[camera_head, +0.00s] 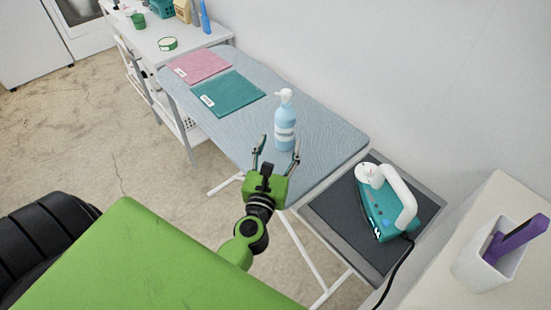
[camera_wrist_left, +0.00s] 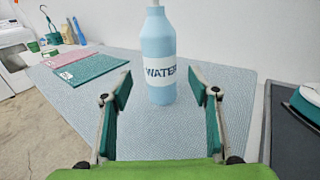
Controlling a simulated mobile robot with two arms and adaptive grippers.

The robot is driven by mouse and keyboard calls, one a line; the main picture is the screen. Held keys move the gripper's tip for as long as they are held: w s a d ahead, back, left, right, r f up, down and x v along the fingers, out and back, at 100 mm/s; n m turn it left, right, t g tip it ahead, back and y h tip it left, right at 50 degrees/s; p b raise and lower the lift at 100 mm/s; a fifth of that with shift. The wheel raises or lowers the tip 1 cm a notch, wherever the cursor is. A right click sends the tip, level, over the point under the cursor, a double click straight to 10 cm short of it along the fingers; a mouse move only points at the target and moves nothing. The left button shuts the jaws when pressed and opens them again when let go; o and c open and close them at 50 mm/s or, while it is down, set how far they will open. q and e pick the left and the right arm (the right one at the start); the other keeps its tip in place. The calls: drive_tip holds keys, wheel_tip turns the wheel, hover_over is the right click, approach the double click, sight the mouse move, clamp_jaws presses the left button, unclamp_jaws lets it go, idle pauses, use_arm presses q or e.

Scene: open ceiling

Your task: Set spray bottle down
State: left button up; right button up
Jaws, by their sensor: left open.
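A light blue spray bottle (camera_head: 285,122) with a white nozzle and a white label stands upright on the blue ironing board (camera_head: 325,140). In the left wrist view the bottle (camera_wrist_left: 159,58) stands ahead, its label reading "WATER". My left gripper (camera_head: 277,145) is open and empty at the near side of the bottle. Its two fingers (camera_wrist_left: 160,88) are spread wide in the wrist view, with the bottle just beyond them and apart from them. My right gripper is not in view.
A teal cloth (camera_head: 228,93) and a pink cloth (camera_head: 200,66) lie flat on the board's far end. A teal iron (camera_head: 381,210) rests on the dark pad (camera_head: 330,212) at right. A white cup (camera_head: 490,260) holds a purple object. A white table (camera_head: 165,45) stands behind.

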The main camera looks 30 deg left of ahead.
use_arm(q)
drive_tip(key=b+v, duration=0.1)
drive_tip(key=v, duration=0.3)
drive_tip(key=shift+s, duration=0.25)
